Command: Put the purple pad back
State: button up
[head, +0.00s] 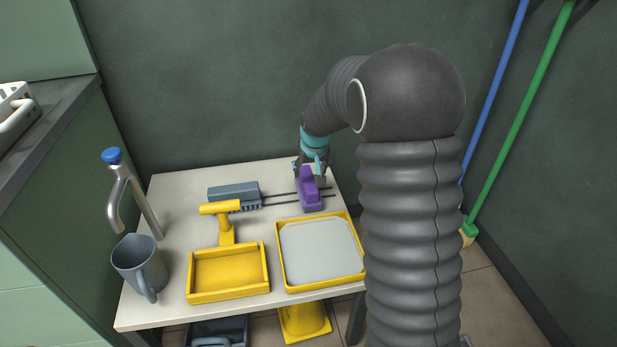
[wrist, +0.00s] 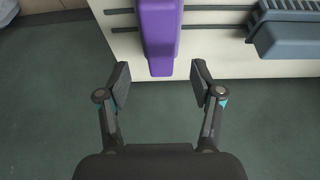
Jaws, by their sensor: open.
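The purple pad (head: 309,195) sits at the back right of the white table, over two thin dark rails. In the wrist view the pad (wrist: 158,28) points down toward my gripper (wrist: 161,72), with its narrow end between the fingertips in the picture. My gripper (head: 313,172) is open, at the pad's far end in the head view. A finger gap shows on each side of the pad's end in the wrist view. I cannot tell the height between fingers and pad.
A grey toothed block (head: 234,194) stands left of the pad by the rails (head: 280,200). In front are a yellow brush-like tool (head: 226,232), a yellow tray (head: 229,291) and a yellow-rimmed grey tray (head: 320,253). A grey mug (head: 138,264) and a tap (head: 117,200) stand left.

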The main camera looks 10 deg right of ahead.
jog(key=s+r, duration=1.5)
jog(key=s, duration=0.5)
jog(key=s+t, duration=0.1)
jog(key=s, duration=1.6)
jog(key=shift+s+f, duration=0.25)
